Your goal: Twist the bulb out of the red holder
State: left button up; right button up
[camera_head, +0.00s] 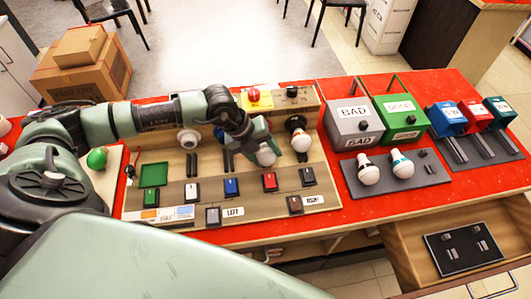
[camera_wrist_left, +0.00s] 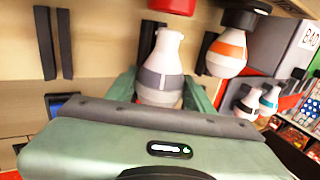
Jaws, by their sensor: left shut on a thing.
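My left gripper (camera_head: 262,150) is shut on a white bulb (camera_head: 267,155) in front of the wooden test board. In the left wrist view, this bulb (camera_wrist_left: 162,72) has a grey band and sits between the green fingers (camera_wrist_left: 160,95), its narrow neck pointing up. The red holder (camera_wrist_left: 172,6) shows at the top edge of that view. A gap shows between it and the bulb's neck, so they look apart. In the head view my arm seems to hide the red holder. My right gripper is not in view.
An orange-banded bulb (camera_wrist_left: 228,52) hangs in a dark holder (camera_wrist_left: 245,12) close to the right. A grey BAD box (camera_head: 352,122) and green GOOD box (camera_head: 400,115) stand right, behind a grey tray (camera_head: 385,183) with two bulbs. Switches (camera_head: 231,187) line the board (camera_head: 170,220).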

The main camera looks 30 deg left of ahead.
pick_arm(q)
jog(key=shift+r+p, duration=2.2)
jog(key=shift+r, duration=1.4)
